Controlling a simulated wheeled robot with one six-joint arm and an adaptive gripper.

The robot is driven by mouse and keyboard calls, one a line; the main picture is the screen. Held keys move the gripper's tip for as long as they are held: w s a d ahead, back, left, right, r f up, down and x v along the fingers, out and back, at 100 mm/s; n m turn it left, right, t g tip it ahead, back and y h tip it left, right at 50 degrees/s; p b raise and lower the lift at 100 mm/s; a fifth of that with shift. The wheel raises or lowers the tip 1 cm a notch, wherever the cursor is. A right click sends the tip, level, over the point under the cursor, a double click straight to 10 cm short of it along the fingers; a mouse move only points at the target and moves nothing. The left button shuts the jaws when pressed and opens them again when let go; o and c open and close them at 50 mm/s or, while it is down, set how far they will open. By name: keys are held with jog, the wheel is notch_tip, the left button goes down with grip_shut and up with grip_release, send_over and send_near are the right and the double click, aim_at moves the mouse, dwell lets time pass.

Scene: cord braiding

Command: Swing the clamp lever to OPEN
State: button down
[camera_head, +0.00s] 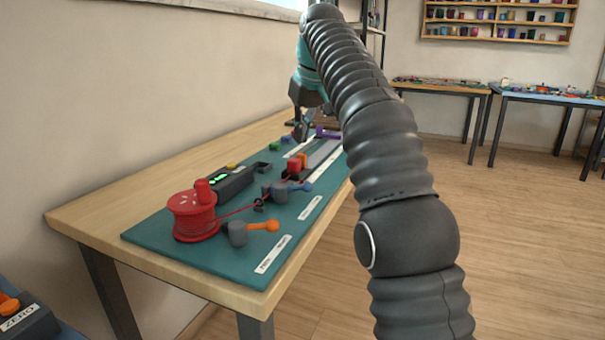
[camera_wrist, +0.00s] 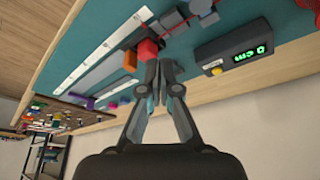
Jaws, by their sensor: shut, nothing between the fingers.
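In the head view a grey block with an orange-knobbed lever (camera_head: 262,226) stands at the mat's near end, its lever pointing right. A second grey block with a blue-ended lever (camera_head: 300,187) stands farther back, its lever also pointing right. I cannot tell which is the clamp, and no OPEN mark is readable. My gripper (camera_head: 301,132) is above the far part of the bench, apart from both levers. In the wrist view its fingers (camera_wrist: 159,68) are shut and empty, overlapping the picture of a red block (camera_wrist: 147,49).
A red spool (camera_head: 193,218) stands at the mat's near left, with red cord running to the blocks. A dark counter box (camera_wrist: 238,50) with green digits and a yellow button lies behind. Orange (camera_wrist: 131,62) and purple (camera_wrist: 88,102) pieces sit near a ruler strip.

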jog(key=b+x, duration=0.2)
jog(key=x, duration=0.7)
jog(key=shift+f, duration=0.15)
jog(key=shift+s+d+f+b, duration=0.2)
jog(key=shift+s+d+b, duration=0.1)
jog(key=shift+s+b, duration=0.15)
jog(key=shift+s+d+f+b, duration=0.25)
jog(key=shift+s+d+b, duration=0.1)
jog(key=shift+s, duration=0.15)
jog(key=shift+s+d+f, duration=0.15)
jog(key=shift+s+d, duration=0.3)
jog(key=shift+s, duration=0.2)
